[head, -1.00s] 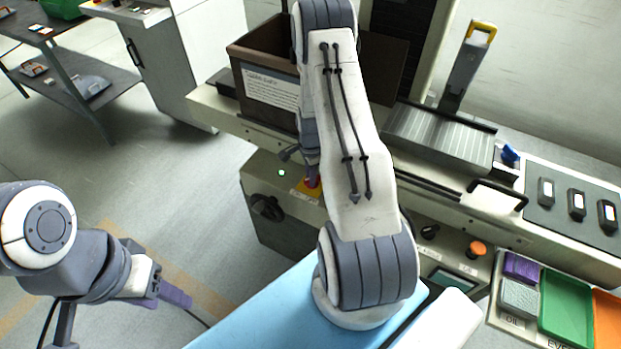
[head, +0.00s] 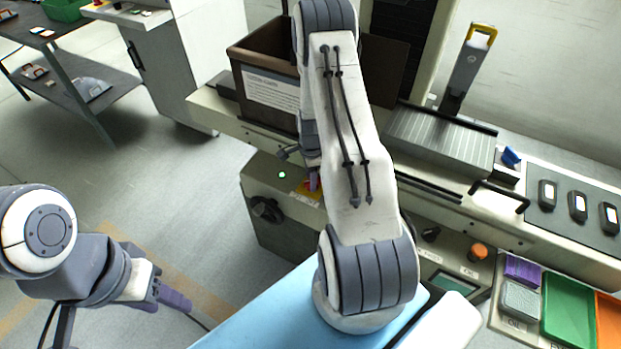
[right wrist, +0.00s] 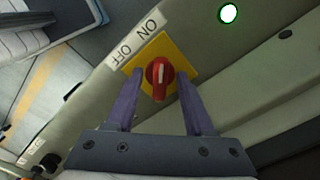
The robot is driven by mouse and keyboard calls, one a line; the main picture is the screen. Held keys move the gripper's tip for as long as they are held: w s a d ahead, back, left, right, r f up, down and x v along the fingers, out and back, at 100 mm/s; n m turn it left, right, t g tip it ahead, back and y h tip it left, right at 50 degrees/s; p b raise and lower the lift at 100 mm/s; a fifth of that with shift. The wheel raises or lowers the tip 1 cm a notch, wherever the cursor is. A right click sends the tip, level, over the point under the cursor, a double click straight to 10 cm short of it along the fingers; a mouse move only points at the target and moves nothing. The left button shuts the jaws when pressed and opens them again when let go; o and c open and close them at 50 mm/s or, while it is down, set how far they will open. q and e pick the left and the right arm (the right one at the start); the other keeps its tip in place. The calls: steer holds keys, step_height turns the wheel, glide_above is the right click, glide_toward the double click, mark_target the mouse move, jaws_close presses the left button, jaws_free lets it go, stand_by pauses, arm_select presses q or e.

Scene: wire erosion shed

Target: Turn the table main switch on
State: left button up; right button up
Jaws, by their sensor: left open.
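The main switch is a red rotary knob (right wrist: 159,79) with a white mark, on a yellow plate (right wrist: 181,58). The mark points roughly up in the right wrist view. An ON/OFF label (right wrist: 138,37) lies beside the plate. My right gripper (right wrist: 159,75) is open, one purple finger on each side of the knob, with gaps visible. In the head view my right arm and gripper (head: 313,180) largely hide the knob; part of the yellow plate (head: 303,193) shows. My left gripper (head: 172,299) is open and empty over the floor at lower left.
A green lamp (right wrist: 228,13) glows near the switch; it also shows in the head view (head: 282,175). A black rotary knob (head: 267,209) sits left of the switch. A brown box (head: 268,62) stands above on the machine. An orange button (head: 478,251) is farther right.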

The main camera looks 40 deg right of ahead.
step_height(320, 180, up, 10)
steer(key=b, duration=0.1)
steer(key=shift+r+b, duration=0.2)
steer(key=shift+b, duration=0.15)
stand_by(0.6)
